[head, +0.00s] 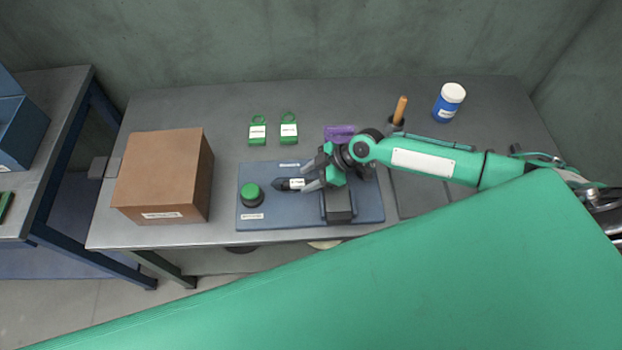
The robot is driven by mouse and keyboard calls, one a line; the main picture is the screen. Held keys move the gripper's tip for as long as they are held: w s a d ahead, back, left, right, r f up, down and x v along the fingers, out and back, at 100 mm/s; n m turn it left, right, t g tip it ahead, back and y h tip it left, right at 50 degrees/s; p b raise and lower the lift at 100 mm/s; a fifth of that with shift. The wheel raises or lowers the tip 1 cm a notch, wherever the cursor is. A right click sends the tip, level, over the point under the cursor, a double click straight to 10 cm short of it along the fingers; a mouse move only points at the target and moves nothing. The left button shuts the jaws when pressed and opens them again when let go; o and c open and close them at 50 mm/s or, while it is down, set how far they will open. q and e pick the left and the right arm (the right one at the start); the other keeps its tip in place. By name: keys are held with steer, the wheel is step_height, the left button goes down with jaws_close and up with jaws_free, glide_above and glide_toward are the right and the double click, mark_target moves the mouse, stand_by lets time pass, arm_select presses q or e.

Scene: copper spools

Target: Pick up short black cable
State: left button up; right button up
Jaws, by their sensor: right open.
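A short black piece with a white label (284,184), which looks like the short black cable, lies on the blue-grey board (300,222) on the table. Its right end is close to my right gripper's fingers and partly hidden by them. My right gripper (308,177) reaches in from the right over the board, with its open fingers pointing left at the black piece. I cannot tell whether they touch it. My left gripper is not in view.
A green button (251,192) and a dark block (338,206) stand on the board. A brown box (160,180) is left. Green tags (257,131), a purple item (339,133), a wooden handle (400,108) and a blue jar (448,103) are behind.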

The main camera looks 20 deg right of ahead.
steer(key=shift+x, duration=0.8)
jaws_close()
steer(key=shift+r, duration=0.15)
